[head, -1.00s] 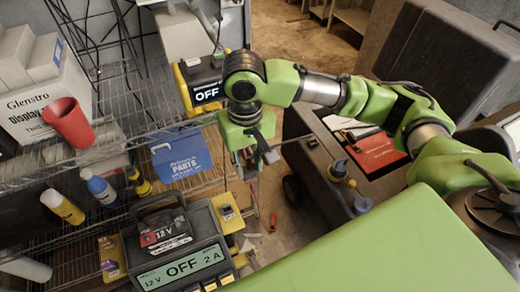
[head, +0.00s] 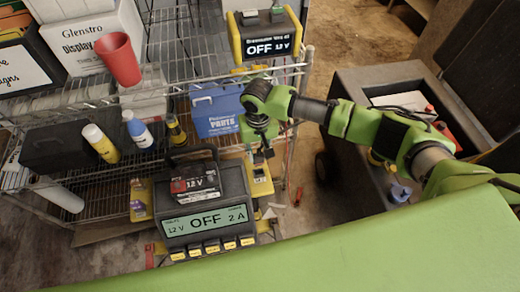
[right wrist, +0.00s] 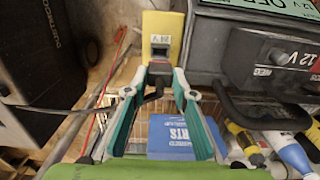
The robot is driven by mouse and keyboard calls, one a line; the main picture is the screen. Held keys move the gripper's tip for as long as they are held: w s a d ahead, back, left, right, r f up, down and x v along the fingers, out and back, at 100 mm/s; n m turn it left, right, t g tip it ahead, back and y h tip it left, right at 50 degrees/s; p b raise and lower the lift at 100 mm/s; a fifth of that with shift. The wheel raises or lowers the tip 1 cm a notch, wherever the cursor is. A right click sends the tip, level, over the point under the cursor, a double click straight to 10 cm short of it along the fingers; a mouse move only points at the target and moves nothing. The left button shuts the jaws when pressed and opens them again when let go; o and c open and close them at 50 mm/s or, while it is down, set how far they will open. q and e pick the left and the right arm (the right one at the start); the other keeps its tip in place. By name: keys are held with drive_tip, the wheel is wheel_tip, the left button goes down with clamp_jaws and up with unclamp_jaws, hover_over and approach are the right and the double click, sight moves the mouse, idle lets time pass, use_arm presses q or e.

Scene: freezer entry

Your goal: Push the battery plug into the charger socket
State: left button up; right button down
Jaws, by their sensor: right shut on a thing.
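The charger (head: 180,222) is a dark box whose display reads OFF, 12 V, 2 A; it also shows in the right wrist view (right wrist: 225,40). On its side is a yellow panel (head: 262,186) with a dark socket (right wrist: 160,42). My right gripper (head: 264,152) is just behind this panel in the head view. In the right wrist view (right wrist: 160,84) its teal-edged fingers are shut on the black battery plug (right wrist: 158,70). The plug lies in line with the socket and close to it; I cannot tell whether they touch. My left gripper is out of view.
A second charger (head: 262,48) reading OFF stands on the upper wire shelf. A blue parts box (head: 215,112), bottles (head: 100,143) and a red cup (head: 118,58) are nearby. A dark cable (right wrist: 45,108) runs left from the plug. A dark cart (head: 350,150) stands right.

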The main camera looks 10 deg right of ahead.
sight(259, 156)
drive_tip(key=shift+r, duration=0.1)
drive_tip(key=shift+p, duration=0.7)
drive_tip(key=shift+f+b, duration=0.75)
drive_tip(key=shift+f, duration=1.35)
drive_tip(key=shift+p, duration=0.45)
drive_tip(key=shift+p, duration=0.55)
